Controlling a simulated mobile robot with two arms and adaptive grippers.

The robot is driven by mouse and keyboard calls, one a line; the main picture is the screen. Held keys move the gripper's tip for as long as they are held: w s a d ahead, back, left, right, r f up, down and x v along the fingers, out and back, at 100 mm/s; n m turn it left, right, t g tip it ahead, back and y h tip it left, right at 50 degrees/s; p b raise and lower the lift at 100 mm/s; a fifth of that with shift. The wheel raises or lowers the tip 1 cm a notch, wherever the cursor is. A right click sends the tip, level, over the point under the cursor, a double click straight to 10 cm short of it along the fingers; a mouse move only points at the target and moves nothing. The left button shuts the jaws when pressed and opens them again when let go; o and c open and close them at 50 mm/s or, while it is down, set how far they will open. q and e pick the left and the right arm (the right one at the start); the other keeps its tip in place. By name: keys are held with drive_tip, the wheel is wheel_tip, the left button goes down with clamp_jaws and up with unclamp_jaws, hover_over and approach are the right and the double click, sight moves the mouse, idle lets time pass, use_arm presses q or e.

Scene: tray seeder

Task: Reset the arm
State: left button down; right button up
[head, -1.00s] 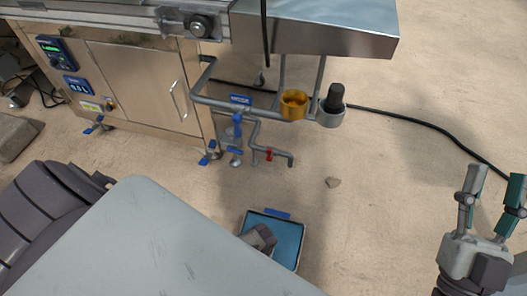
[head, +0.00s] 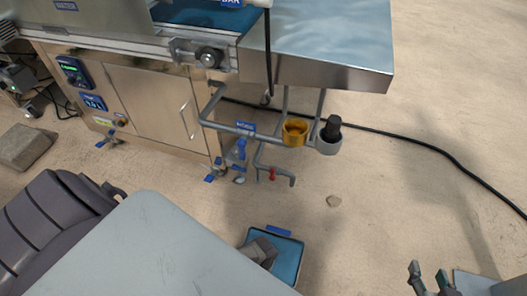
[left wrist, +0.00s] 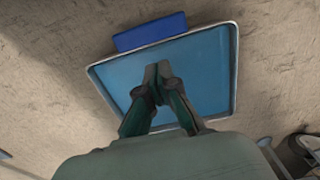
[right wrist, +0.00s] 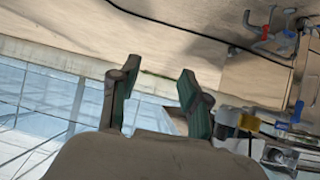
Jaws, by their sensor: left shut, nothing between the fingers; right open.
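My right gripper (head: 430,275) is at the bottom right of the head view, only its fingertips showing. In the right wrist view its two fingers (right wrist: 158,92) stand apart with nothing between them. My left gripper (left wrist: 153,85) shows in the left wrist view with its fingertips together, empty, in front of a blue tray with a pale rim (left wrist: 215,75). In the head view the blue tray (head: 290,262) lies on the floor at bottom centre, partly covered by a grey part. I cannot tell whether the left fingers touch the tray.
The seeder machine (head: 150,110) stands at the upper left with a sloped metal end (head: 330,45). A yellow cup (head: 295,130) and a dark-topped grey holder (head: 330,140) hang from its pipe frame. A black cable (head: 430,148) crosses the floor.

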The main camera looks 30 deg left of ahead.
use_arm(q)
drive_tip(key=shift+r, duration=0.3)
use_arm(e)
drive_tip(key=shift+s+d+f+g+h, duration=0.15)
drive_tip(key=shift+s+d+f+g, duration=0.1)
drive_tip(key=shift+s+f+g, duration=0.25)
drive_tip(key=shift+s+d+f+g+h, duration=0.15)
drive_tip(key=shift+s+d+f+g, duration=0.1)
drive_tip(key=shift+s+f+g, duration=0.25)
